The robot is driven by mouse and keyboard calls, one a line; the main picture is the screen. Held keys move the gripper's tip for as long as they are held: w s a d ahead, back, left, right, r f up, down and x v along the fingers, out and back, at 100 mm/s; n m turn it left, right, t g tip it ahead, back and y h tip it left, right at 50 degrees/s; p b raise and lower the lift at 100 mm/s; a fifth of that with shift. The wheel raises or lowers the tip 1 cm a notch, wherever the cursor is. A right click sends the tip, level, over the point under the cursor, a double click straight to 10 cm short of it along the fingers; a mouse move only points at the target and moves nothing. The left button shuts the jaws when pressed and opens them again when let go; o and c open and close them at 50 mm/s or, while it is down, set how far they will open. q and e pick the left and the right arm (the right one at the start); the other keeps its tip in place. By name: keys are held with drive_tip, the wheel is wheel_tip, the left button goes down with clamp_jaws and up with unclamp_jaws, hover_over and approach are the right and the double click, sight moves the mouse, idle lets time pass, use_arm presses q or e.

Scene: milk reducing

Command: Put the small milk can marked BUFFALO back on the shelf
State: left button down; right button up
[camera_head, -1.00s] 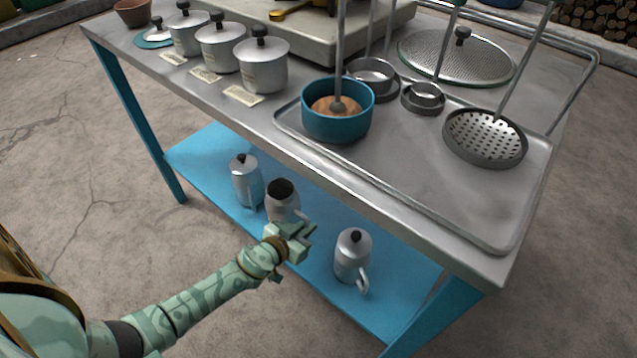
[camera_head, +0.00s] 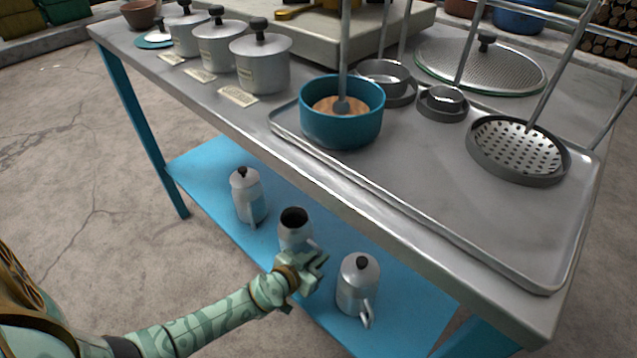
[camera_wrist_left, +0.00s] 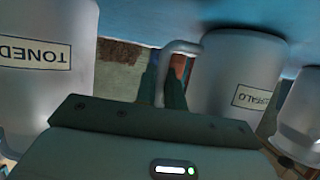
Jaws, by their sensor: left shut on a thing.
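The small BUFFALO can (camera_head: 293,236) is a grey metal can with an open, dark top. It stands upright between two lidded cans at the blue lower shelf (camera_head: 205,165). My left gripper (camera_head: 316,266) is at its near right side. In the left wrist view, the BUFFALO can (camera_wrist_left: 235,75) shows upside down with its label, and my left gripper (camera_wrist_left: 170,85) is shut on its handle (camera_wrist_left: 180,47). Its base is at or very near the shelf; I cannot tell if they touch. My right gripper is not in view.
A lidded can (camera_head: 248,197) stands to the left and another lidded can (camera_head: 358,288) to the right, marked TONED in the wrist view (camera_wrist_left: 45,60). The steel table top (camera_head: 225,110) overhangs the shelf, with a blue pot (camera_head: 342,128) and a tray (camera_head: 430,205) on it.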

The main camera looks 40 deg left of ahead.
use_arm(q)
drive_tip(key=shift+w, duration=0.1)
drive_tip(key=c, duration=1.5)
unclamp_jaws()
drive_tip(key=shift+d+f, duration=0.1)
drive_tip(key=shift+f, duration=0.05)
drive_tip(key=s+d+r+m+g, duration=0.2)
drive_tip(key=s+g, duration=0.1)
drive_tip(key=s, duration=0.9)
drive_tip(key=s+d+r+m+g+p, duration=0.1)
drive_tip(key=s+d+r+m+g, duration=0.1)
drive_tip(key=s, duration=1)
drive_tip(key=s+d+r+m+g+y, duration=0.1)
drive_tip(key=s+d+m+g, duration=0.1)
drive_tip(key=s, duration=1.1)
drive_tip(key=d+g, duration=0.1)
drive_tip(key=g, duration=0.1)
drive_tip(key=shift+d+r+g+p, duration=0.3)
drive_tip(key=shift+d+r+g, duration=0.1)
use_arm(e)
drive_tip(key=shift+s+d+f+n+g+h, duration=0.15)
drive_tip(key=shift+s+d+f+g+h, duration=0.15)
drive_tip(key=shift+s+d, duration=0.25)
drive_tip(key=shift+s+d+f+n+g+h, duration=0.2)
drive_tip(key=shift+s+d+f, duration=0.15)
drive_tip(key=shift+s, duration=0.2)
